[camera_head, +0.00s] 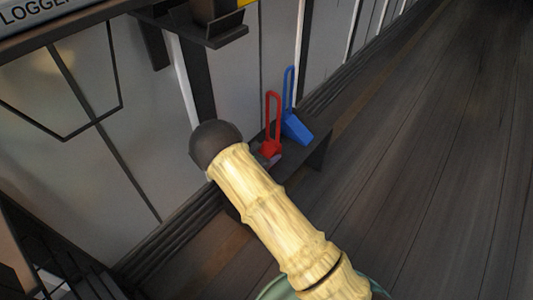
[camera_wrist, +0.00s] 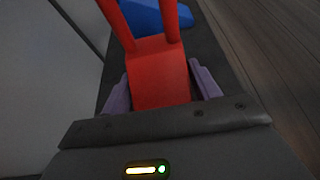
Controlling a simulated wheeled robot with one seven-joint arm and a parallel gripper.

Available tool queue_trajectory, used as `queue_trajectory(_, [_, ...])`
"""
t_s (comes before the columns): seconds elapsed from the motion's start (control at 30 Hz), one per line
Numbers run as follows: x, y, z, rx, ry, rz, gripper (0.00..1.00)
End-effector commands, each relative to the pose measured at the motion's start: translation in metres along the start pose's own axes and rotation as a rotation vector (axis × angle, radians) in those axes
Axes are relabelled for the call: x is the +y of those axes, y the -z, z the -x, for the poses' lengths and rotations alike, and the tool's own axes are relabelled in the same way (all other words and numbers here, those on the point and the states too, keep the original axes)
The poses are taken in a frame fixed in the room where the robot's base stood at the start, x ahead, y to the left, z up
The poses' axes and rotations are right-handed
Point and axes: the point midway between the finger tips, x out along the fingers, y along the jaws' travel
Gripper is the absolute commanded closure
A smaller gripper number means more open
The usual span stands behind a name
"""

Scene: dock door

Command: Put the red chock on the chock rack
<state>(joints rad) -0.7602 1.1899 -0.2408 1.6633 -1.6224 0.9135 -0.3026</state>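The red chock (camera_wrist: 160,75), a red block with a tall looped handle, is between the two purple-grey fingers of my gripper (camera_wrist: 162,85) in the wrist view. The fingers appear to press its two sides. In the head view the red chock (camera_head: 271,149) stands upright beside the blue chock (camera_head: 297,128), at the near end of the dark chock rack (camera_head: 318,150) low along the wall. My arm hides part of the rack and most of my gripper. I cannot tell whether the red chock's underside touches the rack.
The blue chock also shows just beyond the red one in the wrist view (camera_wrist: 150,15). A dark shelf bracket (camera_head: 212,30) sticks out from the wall above. The wooden floor (camera_head: 430,170) to the right is clear.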

Motion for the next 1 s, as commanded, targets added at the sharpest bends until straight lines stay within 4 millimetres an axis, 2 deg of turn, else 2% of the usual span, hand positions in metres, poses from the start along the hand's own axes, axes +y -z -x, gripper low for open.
queue_trajectory(0.03, [0.000,0.000,0.000,0.000,0.000,0.000,0.28])
queue_trajectory(0.07, [0.000,0.000,0.000,0.000,0.000,0.000,0.24])
queue_trajectory(0.47, [0.001,-0.004,0.005,0.000,-0.001,0.000,0.24])
queue_trajectory(0.67, [0.001,-0.006,0.034,0.001,-0.003,0.002,0.24])
queue_trajectory(1.0, [0.001,-0.006,0.100,0.000,-0.003,0.002,0.24])
